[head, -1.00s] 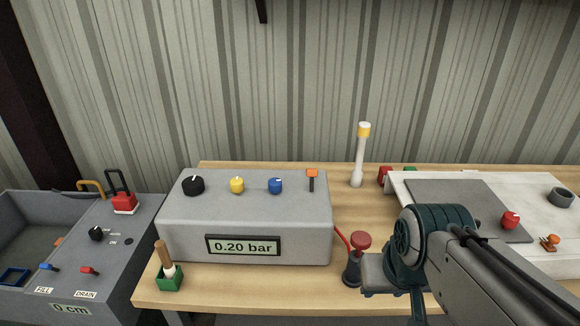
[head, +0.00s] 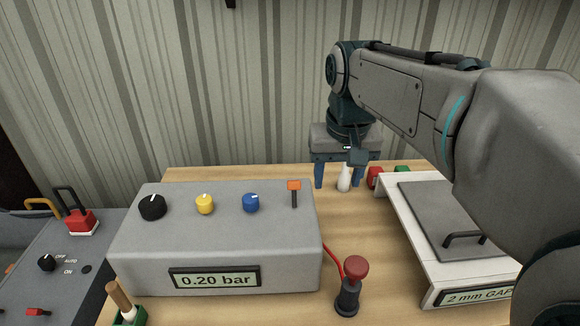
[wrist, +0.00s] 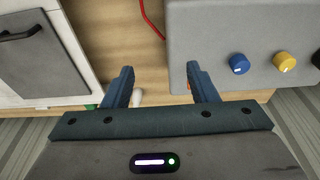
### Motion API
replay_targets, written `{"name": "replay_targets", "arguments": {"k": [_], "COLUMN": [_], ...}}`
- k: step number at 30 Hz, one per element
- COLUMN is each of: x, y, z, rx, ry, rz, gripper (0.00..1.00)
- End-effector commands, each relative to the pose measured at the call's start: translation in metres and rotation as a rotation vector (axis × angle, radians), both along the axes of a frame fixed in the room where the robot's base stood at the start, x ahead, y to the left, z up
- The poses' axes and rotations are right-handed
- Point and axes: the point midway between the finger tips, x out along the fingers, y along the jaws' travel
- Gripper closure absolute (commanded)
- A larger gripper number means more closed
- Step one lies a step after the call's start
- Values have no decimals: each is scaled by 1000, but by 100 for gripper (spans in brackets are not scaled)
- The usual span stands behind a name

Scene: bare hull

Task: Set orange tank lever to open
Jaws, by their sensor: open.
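The orange-topped lever (head: 294,186) is on the right end of the top of a grey box (head: 215,247). Its dark stem shows below the orange head in the head view. I see no open or shut marking by it. My gripper (head: 346,174) is open and empty, pointing down to the right of the lever and apart from it. In the wrist view my gripper (wrist: 160,75) has its fingers spread beside the box (wrist: 225,50). The lever is not clear there; the right finger may cover it.
Black (head: 152,207), yellow (head: 204,204) and blue (head: 251,203) knobs line the box top. A red-topped plunger (head: 354,268) stands right of the box. A white bottle (head: 344,180) stands by my fingers.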

Motion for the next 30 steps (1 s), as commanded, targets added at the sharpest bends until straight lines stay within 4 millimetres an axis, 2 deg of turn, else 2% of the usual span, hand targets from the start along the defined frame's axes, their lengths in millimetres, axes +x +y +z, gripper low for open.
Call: {"name": "replay_targets", "arguments": {"k": [1,6,13,18,23,26,30], "x": [19,67,114,130,133,132,132], "y": [7,31,58,68,70,70,70], "z": [2,19,26,27,23,13,-12], "rx": [0,0,-2,-3,-4,-4,-4], "ry": [18,79,149,173,182,182,184], "rz": [3,4,0,-4,-5,-5,-5], "gripper": [47,47,47,47,47,47,47]}}
